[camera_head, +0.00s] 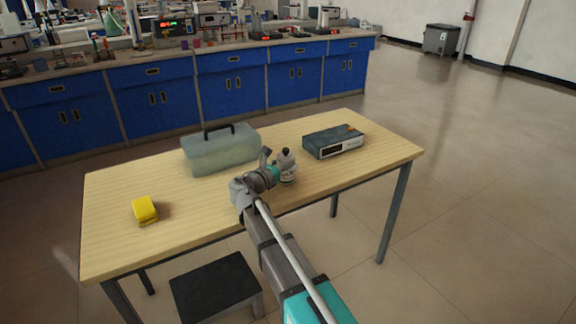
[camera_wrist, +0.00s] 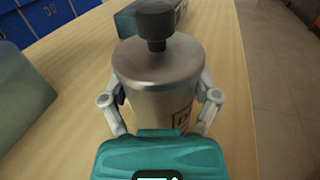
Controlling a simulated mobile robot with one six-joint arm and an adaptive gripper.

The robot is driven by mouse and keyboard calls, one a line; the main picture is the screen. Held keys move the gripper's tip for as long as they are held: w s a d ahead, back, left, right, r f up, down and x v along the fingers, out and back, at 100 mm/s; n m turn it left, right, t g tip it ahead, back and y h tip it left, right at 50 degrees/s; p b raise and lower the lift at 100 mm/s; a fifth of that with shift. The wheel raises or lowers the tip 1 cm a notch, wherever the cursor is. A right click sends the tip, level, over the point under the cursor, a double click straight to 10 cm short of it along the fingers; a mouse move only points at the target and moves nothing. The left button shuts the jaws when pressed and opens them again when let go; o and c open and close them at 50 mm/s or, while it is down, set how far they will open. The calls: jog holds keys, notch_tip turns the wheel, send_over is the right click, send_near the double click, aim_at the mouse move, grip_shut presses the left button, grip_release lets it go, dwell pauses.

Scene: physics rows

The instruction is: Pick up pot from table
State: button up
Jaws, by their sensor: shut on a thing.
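The pot (camera_head: 287,168) is a small grey metal pot with a dark knob on top, near the middle of the wooden table (camera_head: 115,205). In the wrist view the pot (camera_wrist: 160,80) stands upright between the two fingers of my gripper (camera_wrist: 160,108). The fingers are shut on its sides. In the head view my gripper (camera_head: 274,174) reaches the pot from the left and partly hides it. I cannot tell whether the pot's base touches the table.
A grey-green case with a black handle (camera_head: 220,151) stands left of the pot. A dark box-shaped device (camera_head: 334,142) lies to its right. A yellow object (camera_head: 144,210) sits at the table's left. A black-topped stool (camera_head: 213,286) stands by the front edge. The table's right end is clear.

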jog(key=shift+r+p, duration=1.15)
jog(key=shift+r, duration=0.15)
jog(key=s+r+p, duration=1)
jog(key=s, duration=0.4)
jog(key=shift+d, duration=0.4)
